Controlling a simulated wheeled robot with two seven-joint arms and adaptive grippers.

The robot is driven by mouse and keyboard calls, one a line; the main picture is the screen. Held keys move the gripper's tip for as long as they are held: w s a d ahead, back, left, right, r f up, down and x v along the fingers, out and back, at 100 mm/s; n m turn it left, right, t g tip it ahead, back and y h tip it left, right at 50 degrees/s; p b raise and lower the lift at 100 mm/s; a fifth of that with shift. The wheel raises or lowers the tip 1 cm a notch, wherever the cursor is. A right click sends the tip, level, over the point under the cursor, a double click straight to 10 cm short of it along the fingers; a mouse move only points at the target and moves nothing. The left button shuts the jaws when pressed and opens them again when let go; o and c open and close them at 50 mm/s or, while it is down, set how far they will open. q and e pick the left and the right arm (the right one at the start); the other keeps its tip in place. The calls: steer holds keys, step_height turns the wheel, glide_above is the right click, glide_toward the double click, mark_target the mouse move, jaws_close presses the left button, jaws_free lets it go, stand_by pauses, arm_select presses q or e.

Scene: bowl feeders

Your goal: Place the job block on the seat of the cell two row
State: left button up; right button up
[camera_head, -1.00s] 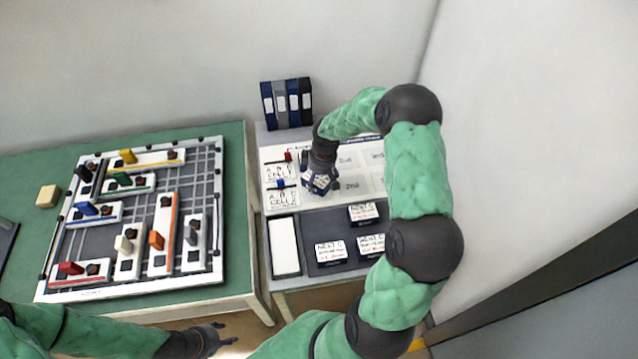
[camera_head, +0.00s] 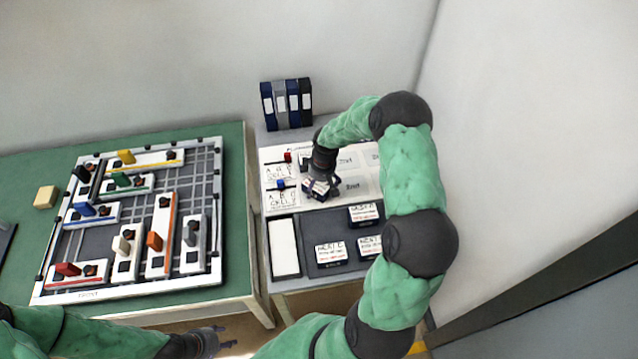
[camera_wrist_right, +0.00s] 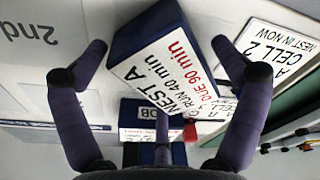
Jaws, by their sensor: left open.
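The job block, a dark blue block with a white label reading NEST A, RUN 40 min, DUE 90 min (camera_wrist_right: 165,65), lies turned at an angle between the fingers of my right gripper (camera_wrist_right: 160,50). Gaps show between the block and both fingertips, so the gripper looks open around it. In the head view the right gripper (camera_head: 320,186) is over the lower row of the white board, just right of the CELL 2 card (camera_head: 283,202). That card also shows in the wrist view (camera_wrist_right: 268,60). Any contact under the block is hidden. My left gripper (camera_head: 222,338) is open and empty at the bottom.
Several NEXT-labelled blocks (camera_head: 330,253) sit on a dark tray in front of the board, beside a white blank plate (camera_head: 284,247). Binders (camera_head: 287,104) stand behind. A green table (camera_head: 237,200) on the left holds a board with coloured pieces.

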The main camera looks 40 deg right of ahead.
mark_target(323, 184)
steer(key=shift+r, duration=0.1)
steer(key=shift+r, duration=0.2)
step_height(323, 184, up, 12)
steer(key=s+p, duration=0.1)
steer(key=p, duration=0.1)
steer(key=shift+s+d, duration=0.2)
steer(key=shift+s, duration=0.05)
steer(key=shift+f+p, duration=0.1)
steer(key=shift+p, duration=0.2)
